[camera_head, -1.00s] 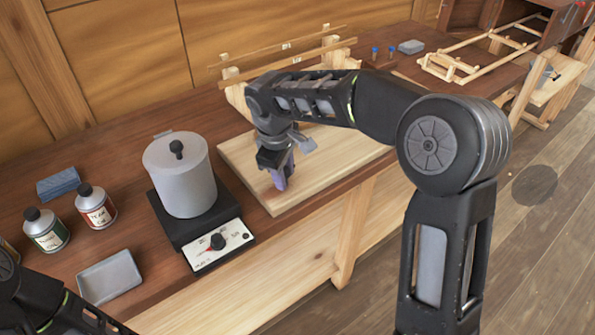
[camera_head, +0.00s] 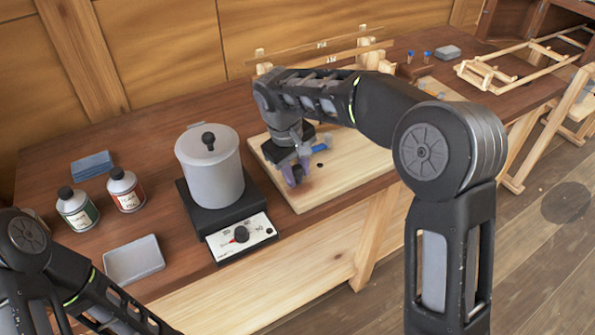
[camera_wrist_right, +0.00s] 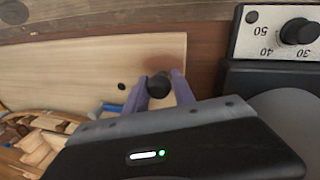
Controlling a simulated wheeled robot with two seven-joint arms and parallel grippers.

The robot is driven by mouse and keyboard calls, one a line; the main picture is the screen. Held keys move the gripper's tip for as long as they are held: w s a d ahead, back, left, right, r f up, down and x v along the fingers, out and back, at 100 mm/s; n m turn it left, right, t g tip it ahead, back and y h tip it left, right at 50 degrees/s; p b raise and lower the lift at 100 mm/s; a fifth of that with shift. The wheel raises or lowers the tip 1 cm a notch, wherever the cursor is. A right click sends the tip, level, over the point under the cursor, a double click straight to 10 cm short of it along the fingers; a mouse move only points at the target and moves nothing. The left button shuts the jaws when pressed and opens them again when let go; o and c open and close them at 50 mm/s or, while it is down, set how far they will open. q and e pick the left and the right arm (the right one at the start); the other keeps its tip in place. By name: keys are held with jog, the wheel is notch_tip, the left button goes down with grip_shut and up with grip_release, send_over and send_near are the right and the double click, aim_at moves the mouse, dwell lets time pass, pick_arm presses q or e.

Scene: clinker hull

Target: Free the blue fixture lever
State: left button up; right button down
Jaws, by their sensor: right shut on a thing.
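The blue fixture lever shows only as a small blue piece (camera_head: 321,148) on the pale wooden board (camera_head: 345,178), just right of my right gripper in the head view. In the right wrist view a blue bit (camera_wrist_right: 112,107) lies left of the fingers, partly hidden. My right gripper (camera_head: 296,174) has purple fingers and points down over the board. It is shut on a dark round knob (camera_wrist_right: 158,86), which sits between the fingertips. Whether the knob joins the blue piece is hidden. My left arm shows at the lower left; its gripper is out of view.
A grey lidded pot (camera_head: 210,168) stands on a black hotplate (camera_head: 240,238) left of the board. Wooden strips (camera_head: 325,50) stand behind the board.

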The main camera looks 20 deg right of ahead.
jog(key=c, duration=1.1)
grip_release()
jog(key=shift+a, duration=0.1)
jog(key=shift+o, duration=0.2)
notch_tip(320, 180, up, 8)
jog(key=a, duration=0.1)
jog(key=shift+s+a+f, duration=0.2)
jog(key=shift+s, duration=0.1)
